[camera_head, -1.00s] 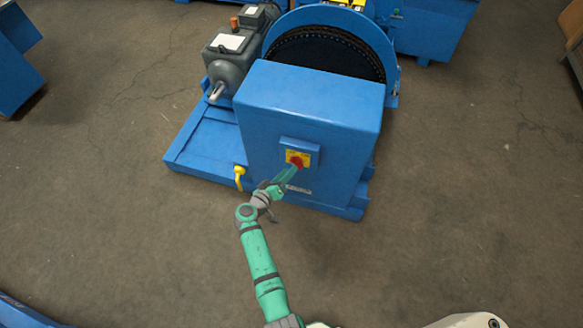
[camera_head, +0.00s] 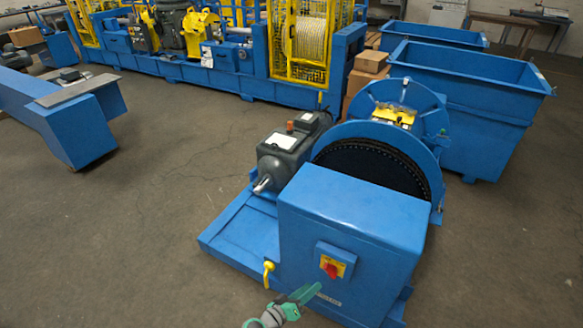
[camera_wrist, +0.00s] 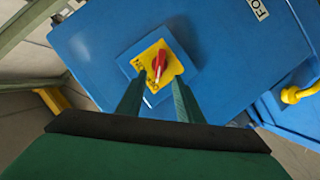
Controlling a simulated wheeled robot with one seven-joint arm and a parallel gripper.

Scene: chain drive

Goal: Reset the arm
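My gripper (camera_head: 306,294) is at the bottom of the head view, a little below and left of the red rotary switch (camera_head: 331,267) on the blue cabinet (camera_head: 352,222). In the wrist view, the two green fingers of my gripper (camera_wrist: 158,88) are spread apart with nothing held between them. The red switch handle (camera_wrist: 158,66) shows beyond the fingertips on its yellow plate (camera_wrist: 172,58). The fingertips look apart from the handle, though the exact distance is hard to tell. Most of my arm is below the head view's edge.
A yellow hook-shaped handle (camera_head: 268,272) sticks out at the cabinet's left. A grey motor (camera_head: 290,152) and dark chain wheel (camera_head: 375,170) stand behind it. Blue bins (camera_head: 470,95) are at the back right.

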